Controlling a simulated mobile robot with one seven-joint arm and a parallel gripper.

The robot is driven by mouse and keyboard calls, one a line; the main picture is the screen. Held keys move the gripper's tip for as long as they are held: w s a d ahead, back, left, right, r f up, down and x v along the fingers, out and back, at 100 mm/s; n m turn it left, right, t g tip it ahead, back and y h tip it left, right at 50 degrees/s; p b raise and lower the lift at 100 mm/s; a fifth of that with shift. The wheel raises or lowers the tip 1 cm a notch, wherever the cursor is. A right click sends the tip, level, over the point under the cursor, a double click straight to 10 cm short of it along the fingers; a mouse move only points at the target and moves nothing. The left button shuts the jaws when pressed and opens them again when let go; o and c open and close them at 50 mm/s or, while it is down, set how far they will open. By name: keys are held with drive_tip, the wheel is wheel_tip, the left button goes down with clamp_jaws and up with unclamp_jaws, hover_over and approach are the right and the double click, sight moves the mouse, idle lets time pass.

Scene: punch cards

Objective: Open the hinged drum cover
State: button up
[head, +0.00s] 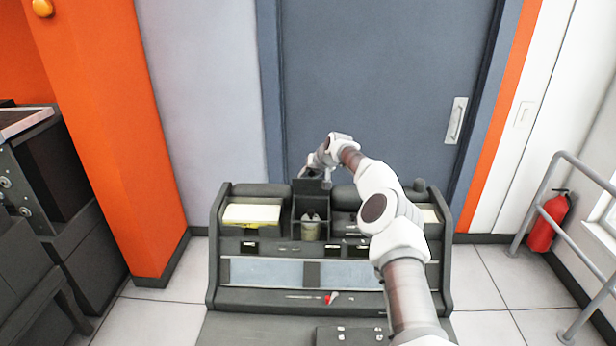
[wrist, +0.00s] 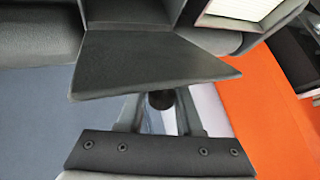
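The card punch (head: 232,290) stands in front of the grey door. A dark flat panel, apparently the hinged drum cover (head: 311,186), stands raised at the back of its middle compartment. The drum (head: 310,227), a pale cylinder, shows in the compartment below it. In the wrist view the cover (wrist: 150,62) is a broad dark plate in front of my fingers. My gripper (wrist: 160,112) is at the cover's rear edge, its fingers apart, its tips partly hidden by the plate. A dark round end shows between the fingers; contact with the cover cannot be told.
A card stack (head: 252,214) lies in the left tray, and another pale stack (head: 430,215) at the right. An orange pillar (head: 120,130) stands left. A metal railing (head: 550,190) and a red extinguisher (head: 547,222) stand right. The floor beside the machine is clear.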

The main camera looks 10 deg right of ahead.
drive_tip(key=o, duration=0.3)
drive_tip(key=shift+f, duration=0.1)
drive_tip(key=b+v, duration=0.4)
drive_tip(key=v, duration=1.3)
drive_tip(key=shift+s+r, duration=0.2)
